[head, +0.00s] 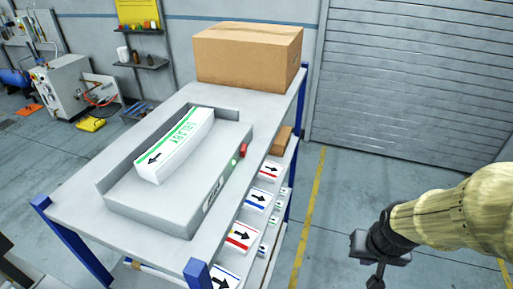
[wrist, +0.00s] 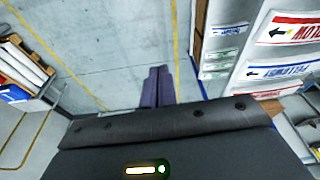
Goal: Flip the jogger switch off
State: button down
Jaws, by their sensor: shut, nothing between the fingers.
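The jogger (head: 150,212) is a grey tray-like unit on the table top, with a stack of white, green-striped labels (head: 175,145) lying in it. On its right side face sit a small red part (head: 243,150), which looks like the switch, and a small green spot (head: 234,163) beside it. The switch's exact position is too small to tell. My gripper (head: 376,284) is at the lower right in the head view, well apart from the jogger, over open floor. In the wrist view its dark fingers (wrist: 160,88) are together and empty. The jogger's switch does not show there.
A cardboard box (head: 247,57) stands at the table's back end. Shelves below hold several label packs (head: 240,236), also seen in the wrist view (wrist: 290,30). Blue posts (head: 197,272) mark the table corners. The floor (head: 335,215) right of the table is clear.

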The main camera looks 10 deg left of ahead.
aim_at(244, 150)
jog(key=w+a+r+n+y, duration=0.1)
jog(key=w+a+r+y, duration=0.2)
jog(key=a+r, duration=0.7)
jog(key=w+a+r+n+t+y, duration=0.1)
jog(key=w+a+r+y, duration=0.2)
jog(key=w+a+r, duration=0.3)
jog(key=a+r, duration=0.4)
jog(key=r, duration=0.4)
jog(key=shift+a+p, duration=0.15)
jog(key=shift+p, duration=0.15)
jog(key=shift+w+a+f+p, duration=0.5)
jog(key=shift+a+f+p, duration=0.4)
jog(key=shift+a+f, duration=0.55)
jog(key=shift+w+a+f+p, duration=0.5)
jog(key=shift+a+f+p, duration=0.45)
jog(key=shift+a+f, duration=0.4)
jog(key=shift+w+a+f+p, duration=0.5)
jog(key=shift+a+f+p, duration=0.55)
jog(key=shift+a, duration=0.6)
jog(key=shift+f, duration=0.15)
jog(key=shift+w+t+b, duration=0.1)
jog(key=shift+t+b, duration=0.2)
